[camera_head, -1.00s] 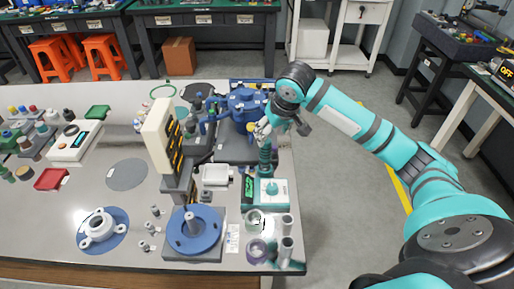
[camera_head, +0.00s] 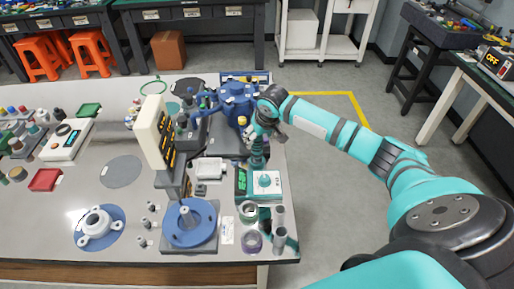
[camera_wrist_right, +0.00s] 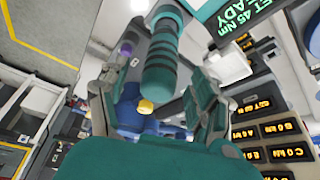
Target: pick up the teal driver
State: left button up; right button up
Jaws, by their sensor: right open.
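In the right wrist view the driver (camera_wrist_right: 162,62) lies between the two fingers, with gaps seen on both sides. My right gripper (camera_head: 259,138) is at the driver's upper part and is open. It also shows in the right wrist view (camera_wrist_right: 158,95), fingers apart. The driver's lower end is hidden in the head view. My left gripper is not in view.
A blue machine (camera_head: 238,100) stands just behind the gripper. A beige display column (camera_head: 157,132) and a blue round fixture (camera_head: 190,228) are to the left. Several metal cylinders and rings (camera_head: 279,238) stand at the near right corner. The floor to the right is open.

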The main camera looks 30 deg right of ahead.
aim_at(257, 150)
jog(key=x, duration=0.3)
jog(key=shift+w+f, duration=0.1)
jog(key=shift+f, duration=0.2)
jog(key=shift+w+f, duration=0.1)
jog(key=shift+f, duration=0.1)
jog(key=shift+r, duration=0.1)
grip_shut()
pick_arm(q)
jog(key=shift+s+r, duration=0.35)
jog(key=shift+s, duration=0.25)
